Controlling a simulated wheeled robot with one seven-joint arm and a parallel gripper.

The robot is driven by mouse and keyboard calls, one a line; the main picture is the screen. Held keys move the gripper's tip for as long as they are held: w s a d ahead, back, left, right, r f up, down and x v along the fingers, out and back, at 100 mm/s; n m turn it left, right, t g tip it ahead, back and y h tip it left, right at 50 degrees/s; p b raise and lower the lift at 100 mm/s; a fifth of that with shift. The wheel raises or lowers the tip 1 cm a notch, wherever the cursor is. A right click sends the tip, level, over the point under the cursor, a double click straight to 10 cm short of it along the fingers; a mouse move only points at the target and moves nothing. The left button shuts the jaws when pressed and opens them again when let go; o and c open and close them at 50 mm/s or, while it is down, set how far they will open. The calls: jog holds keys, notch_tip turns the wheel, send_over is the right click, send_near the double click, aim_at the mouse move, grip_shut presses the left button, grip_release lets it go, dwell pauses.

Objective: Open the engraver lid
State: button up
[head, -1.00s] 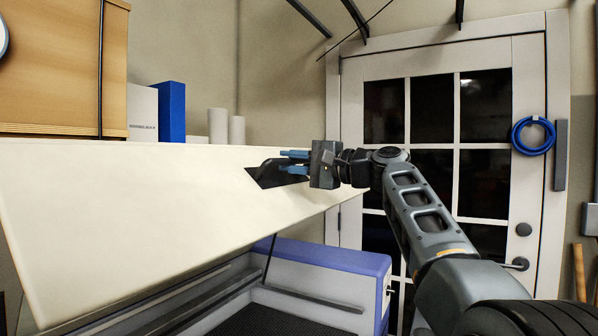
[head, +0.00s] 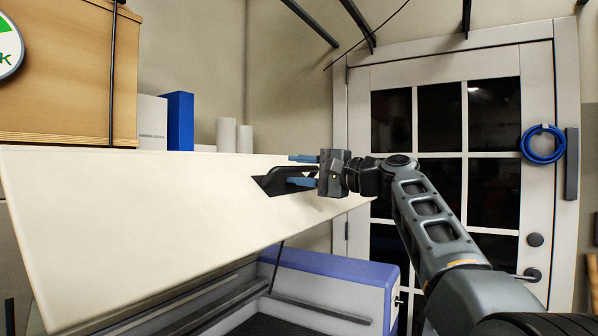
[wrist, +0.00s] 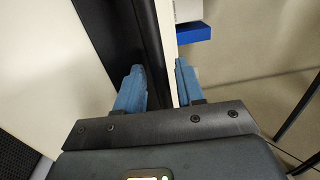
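The engraver lid (head: 130,210) is a large cream panel that stands raised and tilted above the blue and white engraver body (head: 330,279). A dark handle (head: 272,181) sits at the lid's right part. My gripper (head: 292,170) is at this handle, with its two blue fingers spread apart. In the wrist view, my gripper (wrist: 160,72) has the dark handle strip (wrist: 148,45) and the lid's edge running between its fingers. The fingers do not look clamped on it. Part of the handle is hidden behind the fingers.
A wooden cabinet (head: 70,75), a blue box (head: 180,120) and white rolls (head: 227,135) stand behind the lid. A white door (head: 455,55) with dark panes is behind my arm. A thin dark strut (head: 276,264) rises from the engraver body.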

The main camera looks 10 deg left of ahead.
jog(key=b+v, duration=0.2)
jog(key=v, duration=0.5)
jog(key=shift+d, duration=0.2)
jog(key=shift+d+f, duration=0.1)
